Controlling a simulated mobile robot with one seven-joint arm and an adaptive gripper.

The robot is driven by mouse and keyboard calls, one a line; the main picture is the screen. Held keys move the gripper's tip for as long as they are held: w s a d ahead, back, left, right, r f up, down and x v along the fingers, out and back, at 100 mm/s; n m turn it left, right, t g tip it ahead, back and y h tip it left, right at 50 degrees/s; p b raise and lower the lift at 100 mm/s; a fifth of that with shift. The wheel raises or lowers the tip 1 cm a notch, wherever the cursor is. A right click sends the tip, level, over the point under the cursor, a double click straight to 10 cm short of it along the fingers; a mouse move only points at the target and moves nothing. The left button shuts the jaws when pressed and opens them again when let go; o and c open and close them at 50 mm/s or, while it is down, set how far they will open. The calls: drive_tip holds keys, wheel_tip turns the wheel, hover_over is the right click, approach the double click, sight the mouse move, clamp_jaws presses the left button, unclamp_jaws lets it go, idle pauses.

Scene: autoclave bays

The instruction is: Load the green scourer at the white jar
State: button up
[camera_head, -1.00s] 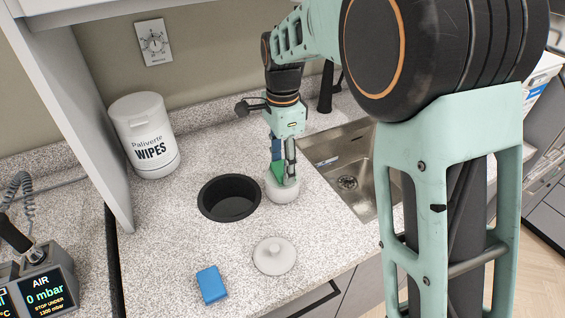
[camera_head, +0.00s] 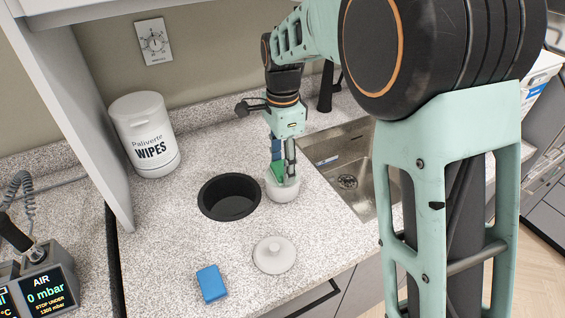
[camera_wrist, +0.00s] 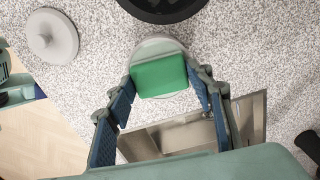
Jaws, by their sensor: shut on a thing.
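The green scourer (camera_head: 277,173) is held between the fingers of my gripper (camera_head: 283,171). It is over the mouth of the white jar (camera_head: 283,192), with its lower part at the rim. In the wrist view the scourer (camera_wrist: 159,76) lies between both finger pads and covers much of the open jar (camera_wrist: 157,45). I cannot tell how far it reaches inside. The jar stands upright on the counter without its lid. A round white lid with a knob (camera_head: 273,257) lies nearer the counter's front edge.
A black round bin opening (camera_head: 229,197) is just left of the jar, and a steel sink (camera_head: 350,165) is to its right. A blue sponge (camera_head: 211,284) lies at the front left. A wipes tub (camera_head: 146,135) stands at the back left.

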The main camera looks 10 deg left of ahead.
idle(0.4)
wheel_tip(320, 180, up, 7)
drive_tip(key=p, duration=0.6)
idle(0.8)
